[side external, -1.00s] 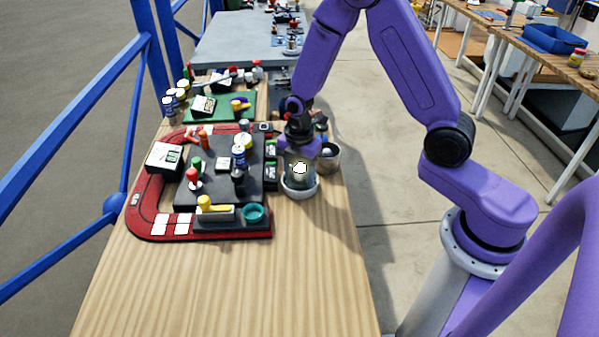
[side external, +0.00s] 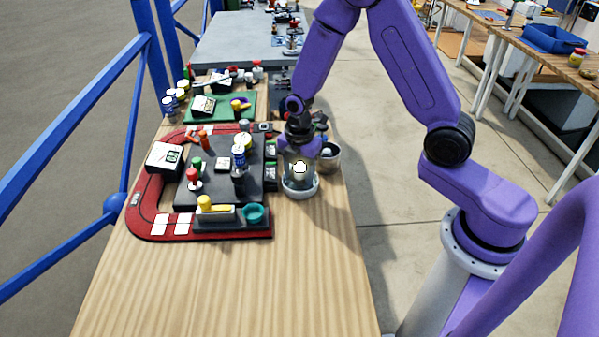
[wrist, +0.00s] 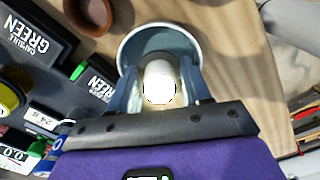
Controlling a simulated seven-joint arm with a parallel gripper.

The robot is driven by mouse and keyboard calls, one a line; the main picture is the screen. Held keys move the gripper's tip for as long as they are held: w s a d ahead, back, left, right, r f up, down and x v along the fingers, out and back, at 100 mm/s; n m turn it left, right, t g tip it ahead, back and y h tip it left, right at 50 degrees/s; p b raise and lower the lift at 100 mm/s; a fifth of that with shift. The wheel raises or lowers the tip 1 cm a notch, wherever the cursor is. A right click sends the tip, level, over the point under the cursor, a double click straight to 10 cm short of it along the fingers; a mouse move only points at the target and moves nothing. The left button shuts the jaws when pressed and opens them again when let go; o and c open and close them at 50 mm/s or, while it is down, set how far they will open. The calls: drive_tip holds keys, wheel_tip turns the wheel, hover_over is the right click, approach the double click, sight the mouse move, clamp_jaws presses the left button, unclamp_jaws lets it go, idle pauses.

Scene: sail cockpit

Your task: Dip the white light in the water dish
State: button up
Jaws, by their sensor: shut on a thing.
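The white light (side external: 299,167) is a small pale glowing bulb held between the fingers of my gripper (side external: 299,170). In the wrist view the light (wrist: 159,82) sits between the two grey fingers of my gripper (wrist: 163,88). The water dish (side external: 300,192) is a round white bowl on the wooden table, right of the dark console. It also shows in the wrist view (wrist: 127,52), with the light over its opening. The lower part of the light and the water are hard to make out, so I cannot tell whether they touch.
A dark console with a red border (side external: 150,225) stands left of the dish, carrying knobs and a teal cup (side external: 254,214). Another round pot (side external: 329,158) stands just behind the dish to the right. The front of the wooden table (side external: 230,290) is clear.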

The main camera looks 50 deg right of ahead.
drive_tip(key=shift+r, duration=4.4)
